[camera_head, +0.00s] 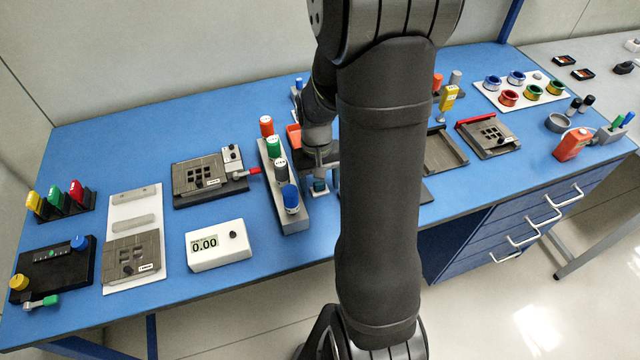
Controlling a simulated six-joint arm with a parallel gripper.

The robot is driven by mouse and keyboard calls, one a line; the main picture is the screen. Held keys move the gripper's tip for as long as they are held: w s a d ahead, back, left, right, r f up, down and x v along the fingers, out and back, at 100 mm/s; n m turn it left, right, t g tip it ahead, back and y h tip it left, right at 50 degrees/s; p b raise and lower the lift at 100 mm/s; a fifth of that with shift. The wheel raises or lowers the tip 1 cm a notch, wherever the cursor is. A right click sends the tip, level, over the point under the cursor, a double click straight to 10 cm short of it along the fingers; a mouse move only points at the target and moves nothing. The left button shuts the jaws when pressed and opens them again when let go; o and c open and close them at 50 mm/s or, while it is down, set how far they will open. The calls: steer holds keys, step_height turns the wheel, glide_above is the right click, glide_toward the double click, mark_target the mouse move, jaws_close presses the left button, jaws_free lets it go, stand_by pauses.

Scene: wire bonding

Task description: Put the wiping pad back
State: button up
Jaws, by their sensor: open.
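My gripper (321,185) points down over the middle of the blue table, just right of a grey rack (292,212). Its jaws are open. A small dark-blue block (320,187) shows between or just behind the fingertips; it may be the wiping pad, but I cannot tell for sure. Whether it touches the fingers or rests on a holder cannot be told at this size. My own arm covers the table to the right of the gripper.
The rack holds several coloured-capped bottles close to the gripper's left. An orange-red object (294,137) stands behind it. A dark fixture with a red handle (210,178) and a white display box (218,245) lie left. Dark trays (445,150) lie right of my arm.

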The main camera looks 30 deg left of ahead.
step_height(320, 180, up, 11)
steer(key=w+a, duration=0.1)
steer(key=shift+r, duration=0.2)
steer(key=shift+w+a+f, duration=0.1)
steer(key=shift+f, duration=0.05)
steer(key=f, duration=0.4)
steer(key=s+d+f, duration=0.1)
steer(key=f, duration=0.7)
steer(key=shift+s+d, duration=0.15)
step_height(320, 180, up, 2)
steer(key=shift+r, duration=0.85)
